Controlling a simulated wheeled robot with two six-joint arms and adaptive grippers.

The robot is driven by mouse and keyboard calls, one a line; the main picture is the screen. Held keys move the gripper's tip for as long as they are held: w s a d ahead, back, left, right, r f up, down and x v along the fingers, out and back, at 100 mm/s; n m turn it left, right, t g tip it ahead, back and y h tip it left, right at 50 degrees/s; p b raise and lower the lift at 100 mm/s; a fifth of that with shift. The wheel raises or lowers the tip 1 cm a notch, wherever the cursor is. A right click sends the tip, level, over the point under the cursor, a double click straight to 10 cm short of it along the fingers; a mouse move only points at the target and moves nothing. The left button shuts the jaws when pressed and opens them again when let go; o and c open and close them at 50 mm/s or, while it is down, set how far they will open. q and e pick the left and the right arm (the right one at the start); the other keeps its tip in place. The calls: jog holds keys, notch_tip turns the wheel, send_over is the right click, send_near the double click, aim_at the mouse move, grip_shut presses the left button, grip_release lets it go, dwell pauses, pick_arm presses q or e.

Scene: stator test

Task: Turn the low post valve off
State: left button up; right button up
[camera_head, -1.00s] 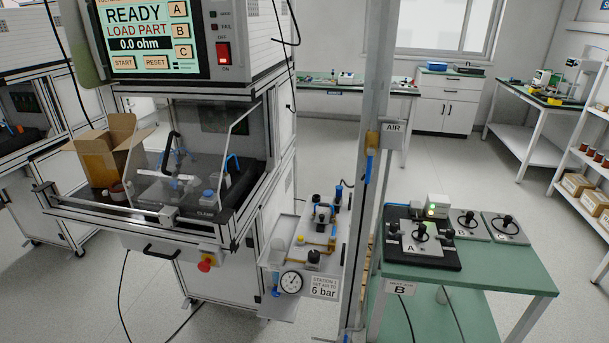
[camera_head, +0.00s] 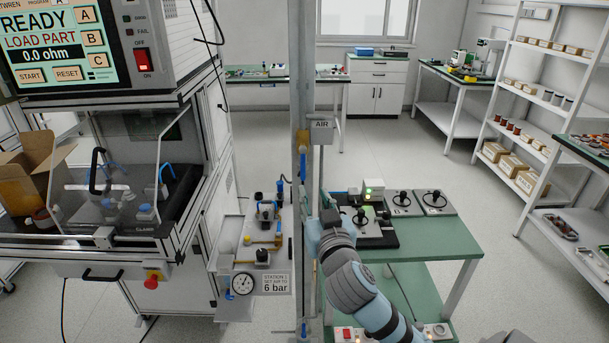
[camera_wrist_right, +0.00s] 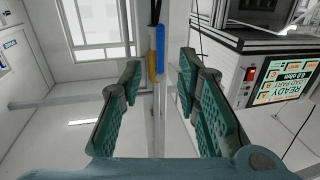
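A post valve with a yellow body (camera_head: 302,142) and a blue lever (camera_head: 303,168) hanging down is on the grey post beside the AIR sign. Another small blue part (camera_head: 303,328) shows low on the post at the bottom edge; its shape is too small to tell. My right gripper (camera_head: 331,218) is right of the post; its fingers are hard to make out there. In the right wrist view, which looks upside down, my right gripper (camera_wrist_right: 154,88) is open and empty. A blue lever (camera_wrist_right: 160,48) and yellow body (camera_wrist_right: 152,70) appear beyond its fingers, apart from them. My left gripper is not in view.
A pressure gauge (camera_head: 243,285) sits on a panel left of the post. Open floor (camera_head: 400,145) lies behind the table.

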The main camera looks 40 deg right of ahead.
aim_at(303, 173)
jog(key=x, duration=1)
jog(key=shift+w+f, duration=0.1)
jog(key=shift+w, duration=0.1)
jog(key=shift+c, duration=0.6)
grip_shut()
